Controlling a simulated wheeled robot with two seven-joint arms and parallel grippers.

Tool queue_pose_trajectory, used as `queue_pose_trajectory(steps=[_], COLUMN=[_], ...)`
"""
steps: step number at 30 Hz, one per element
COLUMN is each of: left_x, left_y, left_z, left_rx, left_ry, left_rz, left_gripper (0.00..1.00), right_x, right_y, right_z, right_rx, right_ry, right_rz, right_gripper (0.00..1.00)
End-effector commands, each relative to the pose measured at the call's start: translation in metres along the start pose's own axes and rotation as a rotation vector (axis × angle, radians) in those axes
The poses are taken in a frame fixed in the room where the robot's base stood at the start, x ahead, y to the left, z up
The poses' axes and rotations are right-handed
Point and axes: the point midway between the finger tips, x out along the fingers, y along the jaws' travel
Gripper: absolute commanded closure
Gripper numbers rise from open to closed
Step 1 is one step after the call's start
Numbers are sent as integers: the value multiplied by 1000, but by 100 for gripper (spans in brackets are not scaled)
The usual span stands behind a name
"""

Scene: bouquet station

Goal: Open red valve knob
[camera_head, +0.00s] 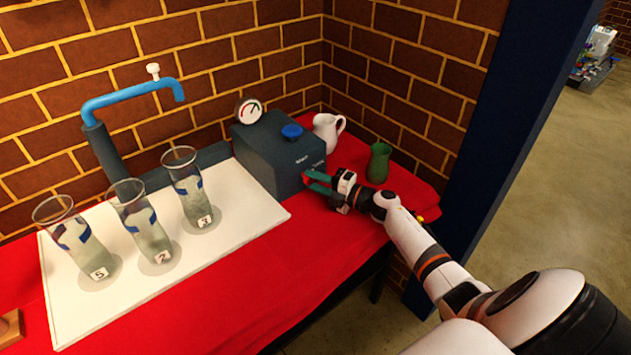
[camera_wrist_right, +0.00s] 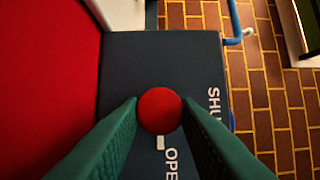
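The red valve knob (camera_wrist_right: 160,111) is a round knob on the face of a dark blue-grey box (camera_head: 270,160). White lettering beside it reads "SHU…" and "OPE…", partly cut off, and a short white mark sits just below the knob in the right wrist view. My right gripper (camera_head: 317,182) has green fingers and reaches the box's right face. In the right wrist view its fingertips (camera_wrist_right: 160,108) stand on either side of the knob, very close to it; firm contact does not show. My left gripper is not in view.
The box carries a blue knob (camera_head: 292,131) and a gauge (camera_head: 249,111). A white jug (camera_head: 328,132) and a green vase (camera_head: 378,163) stand close to my right gripper. Several numbered glass cylinders (camera_head: 190,188) stand on a white board (camera_head: 258,212) under a blue spout (camera_head: 130,92).

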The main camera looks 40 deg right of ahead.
Motion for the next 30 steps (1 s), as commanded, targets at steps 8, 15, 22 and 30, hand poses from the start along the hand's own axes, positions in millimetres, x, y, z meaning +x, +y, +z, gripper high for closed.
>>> queue_pose_trajectory(steps=[8, 15, 22, 30], left_x=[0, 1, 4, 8], left_y=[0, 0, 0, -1], left_z=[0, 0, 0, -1], left_rx=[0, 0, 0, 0], left_ry=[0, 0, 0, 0], left_rz=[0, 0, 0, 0], left_gripper=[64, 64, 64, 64], right_x=[0, -8, -52, -103], right_y=[0, 1, 3, 2], right_z=[0, 0, 0, 0], right_rx=[0, -1, -1, 0], right_ry=[0, 0, -1, 1], right_rz=[1, 2, 5, 4], right_gripper=[51, 51, 51, 51])
